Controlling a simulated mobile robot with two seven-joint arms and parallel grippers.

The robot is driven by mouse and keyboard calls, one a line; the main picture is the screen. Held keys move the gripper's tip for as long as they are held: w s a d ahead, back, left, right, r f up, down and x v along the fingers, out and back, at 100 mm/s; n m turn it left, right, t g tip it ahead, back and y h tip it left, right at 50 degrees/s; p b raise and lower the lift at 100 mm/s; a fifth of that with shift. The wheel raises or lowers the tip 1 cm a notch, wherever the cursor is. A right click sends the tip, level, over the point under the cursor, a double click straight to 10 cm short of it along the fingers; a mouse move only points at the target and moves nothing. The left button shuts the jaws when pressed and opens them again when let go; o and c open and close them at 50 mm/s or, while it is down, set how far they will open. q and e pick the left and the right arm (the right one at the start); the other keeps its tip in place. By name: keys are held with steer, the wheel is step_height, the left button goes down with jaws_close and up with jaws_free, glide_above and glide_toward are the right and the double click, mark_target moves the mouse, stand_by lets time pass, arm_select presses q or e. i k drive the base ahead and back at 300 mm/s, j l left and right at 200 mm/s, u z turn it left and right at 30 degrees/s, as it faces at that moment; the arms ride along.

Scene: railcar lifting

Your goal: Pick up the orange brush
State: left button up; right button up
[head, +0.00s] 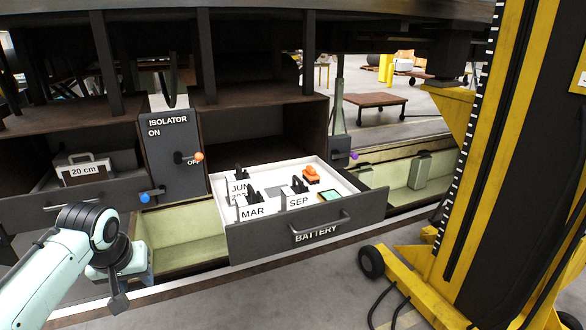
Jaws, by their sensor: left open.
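The orange brush (311,175) lies in the open drawer labelled BATTERY (345,229), near its back right. It is small here, with an orange body and darker parts. My left gripper (118,287) is at the lower left, in front of the cabinet and left of the drawer. It is open, well apart from the brush, and nothing shows in it. My right gripper is out of view.
White cards marked JUN, MAR (253,211) and SEP (299,200) with black clips stand in the drawer, beside a small teal-topped item (330,196). An ISOLATOR panel (172,150) stands behind. A yellow lifting column (497,140) blocks the right side.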

mark_target(309, 175)
steer(key=i+l+u, duration=0.2)
steer(key=i+l, duration=0.2)
steer(key=i+l+u, duration=0.25)
steer(key=l, duration=0.25)
steer(key=i+l+z, duration=0.2)
steer(key=l, duration=0.15)
steer(key=l+z, duration=0.15)
steer(key=l, duration=0.15)
steer(key=i+l+z, duration=0.2)
steer(key=l, duration=0.15)
steer(key=i+l+u, duration=0.25)
steer(key=i+l, duration=0.65)
steer(key=i, duration=0.05)
